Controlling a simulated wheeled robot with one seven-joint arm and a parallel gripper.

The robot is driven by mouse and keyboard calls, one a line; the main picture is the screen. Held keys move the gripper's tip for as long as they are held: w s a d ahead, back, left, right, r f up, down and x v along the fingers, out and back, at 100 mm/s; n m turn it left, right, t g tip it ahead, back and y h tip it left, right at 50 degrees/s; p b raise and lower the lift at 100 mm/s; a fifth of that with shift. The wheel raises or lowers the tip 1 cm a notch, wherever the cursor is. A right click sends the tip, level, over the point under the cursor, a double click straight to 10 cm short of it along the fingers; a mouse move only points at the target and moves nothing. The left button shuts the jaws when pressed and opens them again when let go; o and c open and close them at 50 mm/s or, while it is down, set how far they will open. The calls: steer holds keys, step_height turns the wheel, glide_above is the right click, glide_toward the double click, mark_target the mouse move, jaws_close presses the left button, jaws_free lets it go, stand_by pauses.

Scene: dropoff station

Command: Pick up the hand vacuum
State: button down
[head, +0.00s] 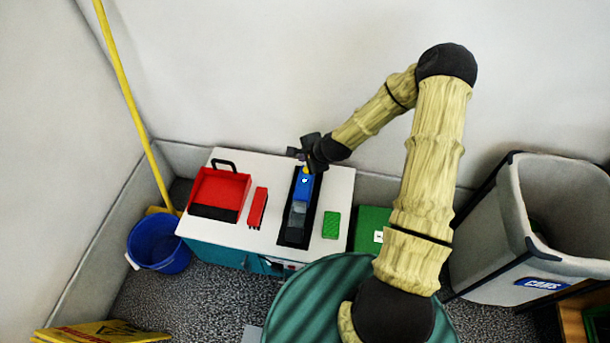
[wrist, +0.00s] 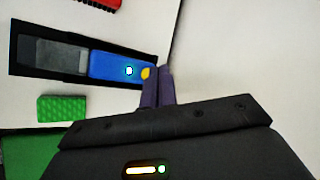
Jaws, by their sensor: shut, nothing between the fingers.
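The hand vacuum (head: 304,186) has a blue body and a grey nose, and lies in a narrow black tray (head: 292,240) on a white-topped cabinet. In the wrist view the vacuum (wrist: 115,64) lies lengthwise, with its yellow-marked end beside my fingertips. My gripper (head: 306,160) is at the far, blue end of the vacuum in the head view. In the wrist view the dark fingers of my gripper (wrist: 158,72) are together with nothing between them. I cannot tell whether they touch the vacuum.
A red dustpan (head: 220,187), a red brush (head: 257,208) and a green sponge (head: 331,225) share the cabinet top (head: 337,185). The wall is close behind. A blue bucket (head: 160,245) stands left, a green box (head: 368,228) and grey bin (head: 490,235) right.

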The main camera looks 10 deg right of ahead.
steer(key=s+d+r+n+g+h, duration=0.1)
steer(key=s+r+n+g, duration=0.1)
steer(key=s+r+n, duration=0.6)
steer(key=s+d+r+n+g+h, duration=0.1)
steer(key=s+d+r+n+h, duration=0.1)
steer(key=s+r+n, duration=0.5)
steer(key=s+r, duration=0.6)
steer(key=s, duration=0.1)
steer(key=shift+r+n+g+h, duration=0.3)
steer(key=shift+n+g, duration=0.1)
